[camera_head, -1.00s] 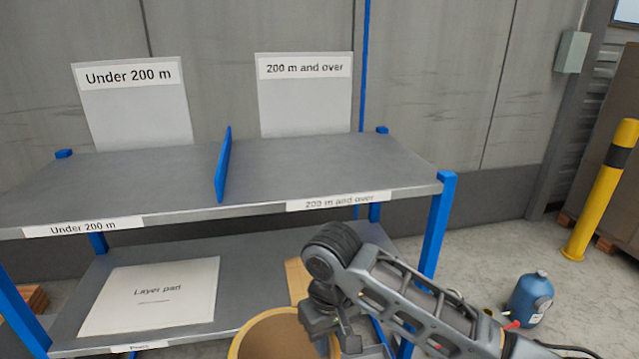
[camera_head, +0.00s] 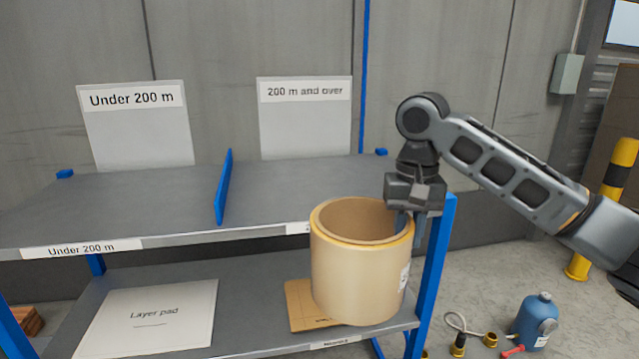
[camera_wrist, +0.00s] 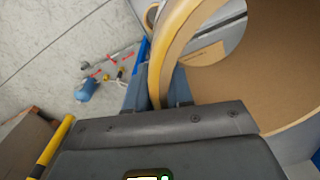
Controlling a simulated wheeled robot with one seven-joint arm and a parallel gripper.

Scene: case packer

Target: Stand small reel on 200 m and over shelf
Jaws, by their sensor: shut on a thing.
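The small reel (camera_head: 355,275) is a tan, hollow cylinder, held upright in front of the shelf unit's right side. My gripper (camera_head: 408,212) is shut on its right wall, with the fingers over the rim. In the wrist view the reel's wall (camera_wrist: 172,62) sits between the fingers (camera_wrist: 155,92). The 200 m and over shelf (camera_head: 300,185) is the right half of the upper deck, right of a blue divider (camera_head: 223,187). It is empty. The reel's rim is at about the deck's height in the picture and hides part of the front label.
The Under 200 m half (camera_head: 120,205) is empty. A layer pad (camera_head: 150,315) and a cardboard piece (camera_head: 300,305) lie on the lower deck. A blue shelf post (camera_head: 436,260) stands right of the reel.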

